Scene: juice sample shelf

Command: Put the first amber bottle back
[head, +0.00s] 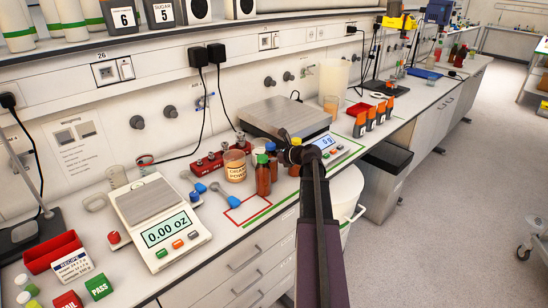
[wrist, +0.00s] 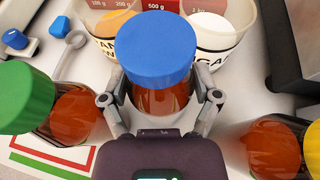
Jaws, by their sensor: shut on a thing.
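My gripper (wrist: 160,108) is shut around an amber bottle with a blue cap (wrist: 157,48), one finger on each side of its body. In the head view the blue-capped bottle (head: 271,148) is partly hidden behind other things, and I cannot tell whether its base touches the counter. An amber bottle with a green cap (head: 263,178) stands just in front of it. It is at the left in the wrist view (wrist: 70,112). A yellow-capped amber bottle (wrist: 272,148) is at the right in the wrist view, apart from my gripper.
Pale labelled tubs (head: 235,167) stand close behind the bottles. A red outline (head: 246,211) marks bare counter in front. A scale (head: 158,222) reading 0.00 oz is at the left, and a larger scale (head: 284,117) is behind.

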